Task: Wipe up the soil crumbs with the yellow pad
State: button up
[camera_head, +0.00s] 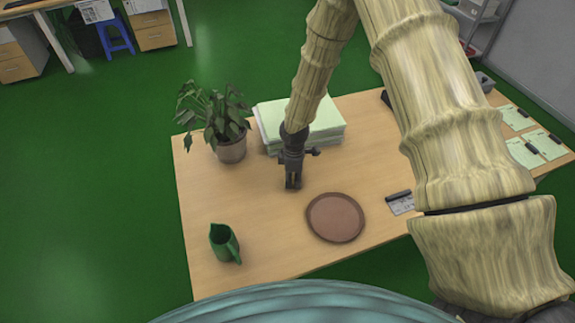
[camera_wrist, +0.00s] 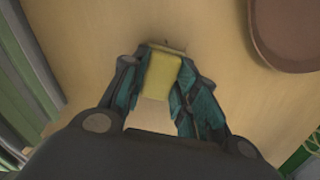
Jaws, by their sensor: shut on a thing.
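My gripper (camera_head: 293,183) points down over the wooden desk, between the paper stack and the brown round saucer. In the wrist view my gripper (camera_wrist: 162,78) is shut on the yellow pad (camera_wrist: 161,77), a block between its two fingers. The pad is low at the desk top; I cannot tell whether it touches. In the head view the pad is hidden by the gripper. I cannot make out soil crumbs clearly; a few tiny dark specks lie just beyond the pad in the wrist view.
The saucer (camera_head: 335,217) lies front right of the gripper and also shows in the wrist view (camera_wrist: 290,30). A potted plant (camera_head: 231,150) and paper stack (camera_head: 312,128) stand behind. A green jug (camera_head: 223,243) stands front left. The desk (camera_head: 215,195) is bare between plant and jug.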

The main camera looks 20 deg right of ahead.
aim_at(284, 185)
jog(key=shift+w+d+r, duration=0.1)
jog(key=shift+w+d, duration=0.15)
jog(key=shift+d, duration=0.65)
jog(key=shift+s+d+f+p, duration=0.15)
jog(key=shift+d+p, duration=0.25)
jog(key=shift+d, duration=0.85)
jog(key=shift+r, duration=0.25)
jog(key=shift+a+f, duration=0.1)
jog(key=shift+a, duration=3.7)
notch_tip(284, 185, up, 8)
jog(key=p, duration=0.4)
jog(key=shift+p, duration=0.4)
